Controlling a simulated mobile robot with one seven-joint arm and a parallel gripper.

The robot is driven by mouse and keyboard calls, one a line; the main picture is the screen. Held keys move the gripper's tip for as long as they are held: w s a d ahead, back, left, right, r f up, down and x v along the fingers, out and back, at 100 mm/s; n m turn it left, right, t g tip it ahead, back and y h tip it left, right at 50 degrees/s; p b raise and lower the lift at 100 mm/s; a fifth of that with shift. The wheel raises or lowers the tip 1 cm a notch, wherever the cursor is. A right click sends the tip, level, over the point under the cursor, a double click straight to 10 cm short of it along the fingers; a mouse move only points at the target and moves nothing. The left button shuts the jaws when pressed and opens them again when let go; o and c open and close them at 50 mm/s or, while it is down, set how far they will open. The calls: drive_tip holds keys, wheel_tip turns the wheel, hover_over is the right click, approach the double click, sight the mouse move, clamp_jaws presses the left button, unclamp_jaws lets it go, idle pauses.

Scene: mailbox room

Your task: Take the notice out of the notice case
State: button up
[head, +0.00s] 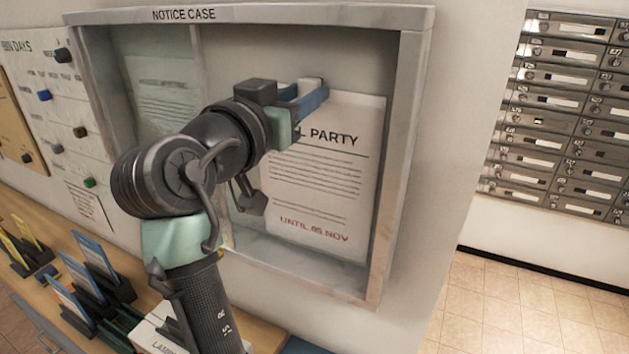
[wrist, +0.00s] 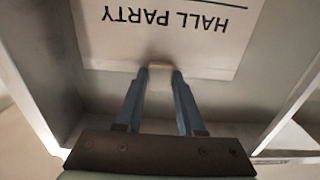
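The notice (head: 318,175) is a white sheet headed "HALL PARTY" with red "UNTIL 05 NOV" at its foot. It hangs upright against the back of the right half of the notice case (head: 404,130), whose front is open there. My gripper (head: 316,93) reaches in at the sheet's top edge. In the wrist view, the notice (wrist: 180,30) appears upside down. My arm hides the sheet's upper left part.
A second, greenish sheet (head: 165,95) is in the case's left half. A board with coloured knobs (head: 60,120) is on the wall at left. Below is a wooden counter (head: 140,270) with card holders (head: 95,275). Mailboxes (head: 560,110) line the right wall, above clear tiled floor.

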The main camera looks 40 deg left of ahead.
clamp_jaws()
drive_tip(key=shift+s, duration=0.25)
drive_tip(key=shift+v, duration=0.85)
drive_tip(key=shift+s, duration=0.1)
drive_tip(key=v, duration=0.7)
drive_tip(key=shift+s, duration=0.35)
drive_tip(key=shift+d, duration=0.15)
